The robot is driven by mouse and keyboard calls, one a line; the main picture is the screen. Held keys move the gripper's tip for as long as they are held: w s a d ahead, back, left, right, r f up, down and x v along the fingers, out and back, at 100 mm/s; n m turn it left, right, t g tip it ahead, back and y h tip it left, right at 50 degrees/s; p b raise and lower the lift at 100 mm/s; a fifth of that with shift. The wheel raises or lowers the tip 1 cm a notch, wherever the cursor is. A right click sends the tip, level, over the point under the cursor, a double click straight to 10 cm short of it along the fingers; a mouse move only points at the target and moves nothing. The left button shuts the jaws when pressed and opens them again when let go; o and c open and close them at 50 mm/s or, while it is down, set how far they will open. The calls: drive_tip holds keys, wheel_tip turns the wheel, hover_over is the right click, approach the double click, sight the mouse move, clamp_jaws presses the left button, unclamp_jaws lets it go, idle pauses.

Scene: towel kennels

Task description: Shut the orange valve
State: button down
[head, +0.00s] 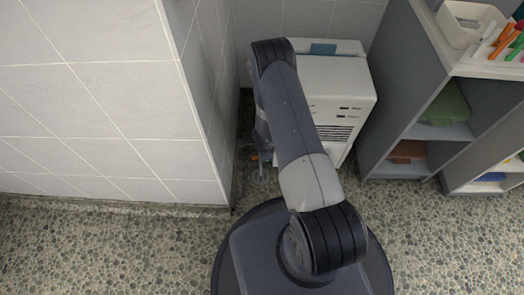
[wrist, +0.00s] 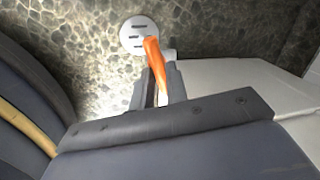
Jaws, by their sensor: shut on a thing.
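The orange valve (wrist: 152,53) shows in the wrist view as a long orange handle between the fingers of my gripper (wrist: 164,86). My gripper is shut on this handle, and its upper end sticks out past the fingertips. The lower part of the handle is partly hidden between the fingers. In the head view only a small orange bit of the valve (head: 254,157) shows, low by the wall, next to my gripper (head: 262,174). My arm hides most of the area around it.
A white round slotted plate (wrist: 130,32) lies just beyond the handle. A white machine (head: 352,82) stands right of my arm, and a tiled wall (head: 90,110) stands close on the left. Grey shelves (head: 405,95) are at the right. Speckled floor (head: 110,250) is clear in front.

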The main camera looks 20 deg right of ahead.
drive_tip(key=shift+s+r+m+p, duration=0.1)
drive_tip(key=shift+r+m+p, duration=0.1)
drive_tip(key=shift+m+p, duration=1.35)
drive_tip(key=shift+a+h+p, duration=0.1)
drive_tip(key=shift+h+p, duration=0.2)
drive_tip(key=shift+p, duration=0.35)
drive_tip(key=shift+f+m+p, duration=0.2)
drive_tip(key=shift+m+p, duration=0.15)
drive_tip(key=shift+p, duration=0.25)
drive_tip(key=c, duration=1.4)
unclamp_jaws()
drive_tip(key=shift+r, duration=0.1)
wheel_tip(320, 180, up, 10)
drive_tip(key=s+p, duration=0.1)
drive_tip(key=s, duration=0.1)
drive_tip(key=shift+a+r+p, duration=0.2)
drive_tip(key=shift+a+p, duration=0.15)
drive_tip(key=shift+p, duration=0.05)
drive_tip(key=shift+f, duration=0.15)
